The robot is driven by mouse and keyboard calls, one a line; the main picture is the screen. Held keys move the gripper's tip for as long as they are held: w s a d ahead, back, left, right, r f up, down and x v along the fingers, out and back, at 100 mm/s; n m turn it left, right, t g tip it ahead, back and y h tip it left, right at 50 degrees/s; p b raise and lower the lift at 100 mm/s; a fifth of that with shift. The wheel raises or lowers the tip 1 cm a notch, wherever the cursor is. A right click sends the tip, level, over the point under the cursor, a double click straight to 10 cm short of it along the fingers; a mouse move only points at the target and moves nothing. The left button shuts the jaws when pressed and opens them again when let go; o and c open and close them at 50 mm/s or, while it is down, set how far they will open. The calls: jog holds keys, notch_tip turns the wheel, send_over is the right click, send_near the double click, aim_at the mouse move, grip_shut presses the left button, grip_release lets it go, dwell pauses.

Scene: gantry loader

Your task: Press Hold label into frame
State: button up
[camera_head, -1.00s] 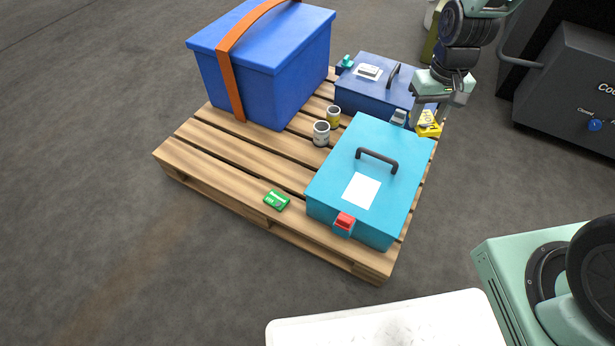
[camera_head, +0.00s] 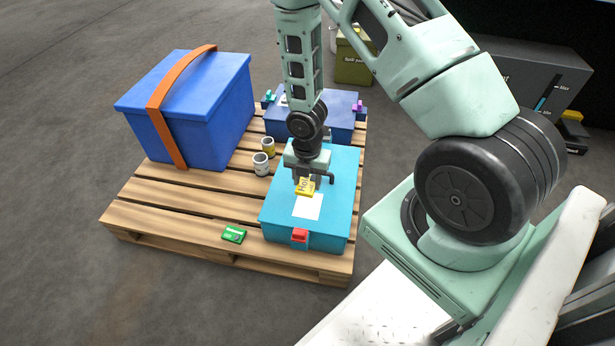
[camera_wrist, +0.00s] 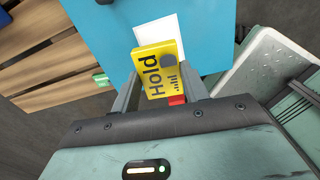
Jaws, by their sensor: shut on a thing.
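The Hold label (camera_wrist: 156,68) is a yellow plate with black lettering, held between the fingers of my gripper (camera_wrist: 168,98) in the wrist view. In the head view the Hold label (camera_head: 306,186) shows under my gripper (camera_head: 306,178), above the lid of a teal box (camera_head: 340,195). A white rectangle (camera_head: 307,206) on that lid, perhaps the frame, lies just in front of the label. It shows past the label in the wrist view (camera_wrist: 165,27), partly covered by it. I cannot tell whether the label touches the lid.
The teal box has a red latch (camera_head: 299,235) and a dark handle, partly hidden by my gripper. A blue bin (camera_head: 205,115) with an orange strap, a blue case (camera_head: 340,123), cans (camera_head: 261,164) and a green pack (camera_head: 233,234) share the wooden pallet (camera_head: 165,218).

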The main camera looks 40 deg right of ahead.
jog(key=shift+s+f+n, duration=0.15)
jog(key=shift+f+n, duration=0.1)
jog(key=shift+n, duration=0.15)
jog(key=b, duration=0.6)
send_over(308, 205)
notch_tip(308, 205, down, 6)
jog(key=shift+r, duration=0.25)
jog(key=shift+f, duration=0.75)
jog(key=shift+r+p, duration=0.1)
jog(key=shift+p, duration=0.55)
dwell(0.6)
jog(key=shift+f, duration=0.25)
dwell(0.3)
jog(key=shift+f, duration=0.2)
